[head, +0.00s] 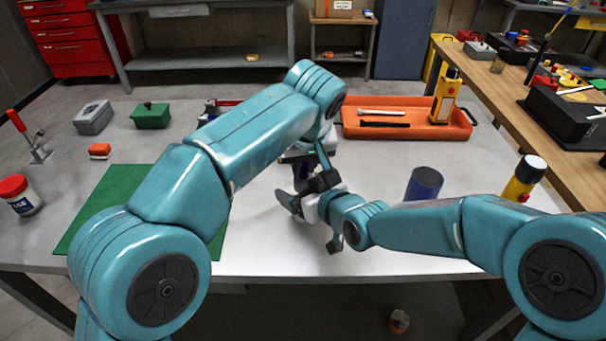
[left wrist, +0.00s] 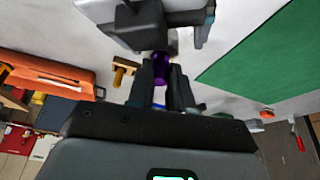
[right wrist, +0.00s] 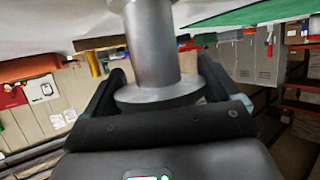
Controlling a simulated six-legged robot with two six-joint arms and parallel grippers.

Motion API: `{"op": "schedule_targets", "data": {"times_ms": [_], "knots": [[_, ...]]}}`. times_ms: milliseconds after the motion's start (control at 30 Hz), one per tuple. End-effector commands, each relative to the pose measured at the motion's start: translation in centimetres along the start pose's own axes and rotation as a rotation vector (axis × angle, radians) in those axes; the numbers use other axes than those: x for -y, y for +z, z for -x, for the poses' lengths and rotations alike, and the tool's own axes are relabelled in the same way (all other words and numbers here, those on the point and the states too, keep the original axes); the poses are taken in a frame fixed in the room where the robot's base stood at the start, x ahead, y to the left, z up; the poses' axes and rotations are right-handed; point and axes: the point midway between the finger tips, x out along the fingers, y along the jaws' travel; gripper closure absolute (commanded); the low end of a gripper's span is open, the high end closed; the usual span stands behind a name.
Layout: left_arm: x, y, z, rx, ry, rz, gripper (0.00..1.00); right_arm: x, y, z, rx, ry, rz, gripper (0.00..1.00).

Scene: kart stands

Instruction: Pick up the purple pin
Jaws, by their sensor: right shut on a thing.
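The purple pin (left wrist: 162,68) stands between the two fingers of my left gripper (left wrist: 163,88) in the left wrist view. The fingers are close on both sides; I cannot tell whether they touch it.
A green mat (head: 100,205) lies at left. An orange tray (head: 400,131) with a yellow device (head: 445,97) is at back right. A dark blue cylinder (head: 424,185) and a yellow bottle (head: 522,180) stand at right. The table's front edge is near.

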Motion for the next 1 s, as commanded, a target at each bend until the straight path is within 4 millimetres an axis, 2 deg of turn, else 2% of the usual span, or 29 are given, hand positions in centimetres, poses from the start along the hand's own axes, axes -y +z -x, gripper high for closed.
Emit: {"op": "schedule_targets", "data": {"times_ms": [33, 367, 733, 1000], "knots": [[0.0, 0.0, -0.1, 0.000, 0.000, 0.000, 1.00, 0.2, 0.7, -0.1, 0.017, -0.004, -0.005, 0.56], [0.0, -0.1, 0.2, -0.001, 0.000, 0.001, 1.00, 0.2, 0.7, -0.1, 0.018, -0.004, -0.005, 0.56], [-0.2, -1.9, 4.4, -0.002, 0.002, 0.000, 1.00, 0.2, 0.8, -0.1, 0.019, -0.004, -0.005, 0.56], [-0.2, -2.6, 6.2, -0.001, 0.001, -0.001, 1.00, 0.2, 0.8, -0.1, 0.019, -0.004, -0.005, 0.56]]}}
